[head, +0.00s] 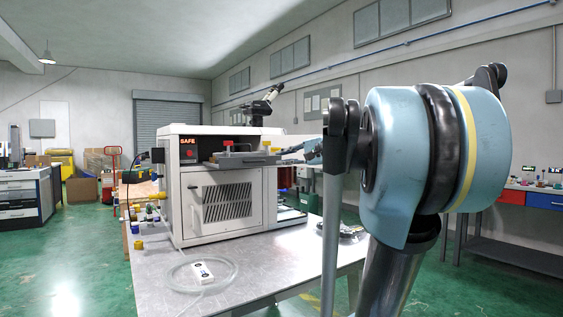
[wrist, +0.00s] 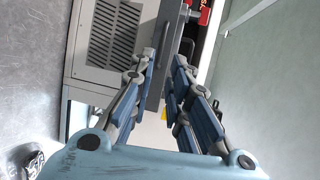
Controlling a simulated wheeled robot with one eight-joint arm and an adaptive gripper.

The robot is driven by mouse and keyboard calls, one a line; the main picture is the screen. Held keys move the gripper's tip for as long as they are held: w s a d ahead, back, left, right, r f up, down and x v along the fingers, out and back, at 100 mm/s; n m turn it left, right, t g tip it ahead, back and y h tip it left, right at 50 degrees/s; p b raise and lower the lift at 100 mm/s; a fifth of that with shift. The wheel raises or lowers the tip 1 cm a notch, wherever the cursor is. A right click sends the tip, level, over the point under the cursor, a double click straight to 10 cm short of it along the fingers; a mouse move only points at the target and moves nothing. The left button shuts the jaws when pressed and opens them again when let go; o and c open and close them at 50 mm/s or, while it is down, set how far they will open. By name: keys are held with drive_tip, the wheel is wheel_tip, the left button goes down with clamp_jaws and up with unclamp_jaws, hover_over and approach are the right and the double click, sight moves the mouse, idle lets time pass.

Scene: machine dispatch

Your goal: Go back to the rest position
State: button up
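My gripper (wrist: 165,62) shows in the wrist view with its two blue-grey fingers apart and nothing seen held between them. In the head view the gripper (head: 292,151) is partly hidden by my own arm, at the right of the machine's front. The machine (head: 225,205) is a white-grey box with a lit SAFE sign and a vented front panel. A grey tray or shelf (head: 243,161) juts out from its upper front. In the wrist view a grey edge of the machine (wrist: 160,35) lies behind the fingers; I cannot tell whether they touch it.
The machine stands on a grey metal table (head: 190,268). A white device with a looped cable (head: 203,273) lies near the front edge. Small yellow and blue parts sit at the left edge. A bench with red and blue bins (head: 511,196) stands at right. Green floor is open at left.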

idle(0.3)
drive_tip(key=s+f+n+g+h, duration=0.2)
drive_tip(key=s+f, duration=0.4)
drive_tip(key=f, duration=0.5)
drive_tip(key=s+f+n+g+h, duration=0.25)
drive_tip(key=s+f, duration=0.45)
drive_tip(key=f, duration=0.5)
drive_tip(key=s+d+f+n+h, duration=0.1)
drive_tip(key=s+d+f+h, duration=0.1)
drive_tip(key=s+d+f, duration=0.2)
drive_tip(key=s+d+f+n+g+h, duration=0.1)
drive_tip(key=s+d+f+h, duration=0.2)
drive_tip(key=f, duration=0.7)
drive_tip(key=s+d+f+n+g+h, duration=0.1)
drive_tip(key=s+d+f+h, duration=0.2)
drive_tip(key=s+d+f, duration=0.3)
drive_tip(key=shift+s+d+f+n, duration=0.25)
drive_tip(key=shift+f+n, duration=0.1)
drive_tip(key=shift+f, duration=0.35)
drive_tip(key=shift+g, duration=0.25)
drive_tip(key=shift+w+f, duration=0.2)
drive_tip(key=shift+w, duration=0.3)
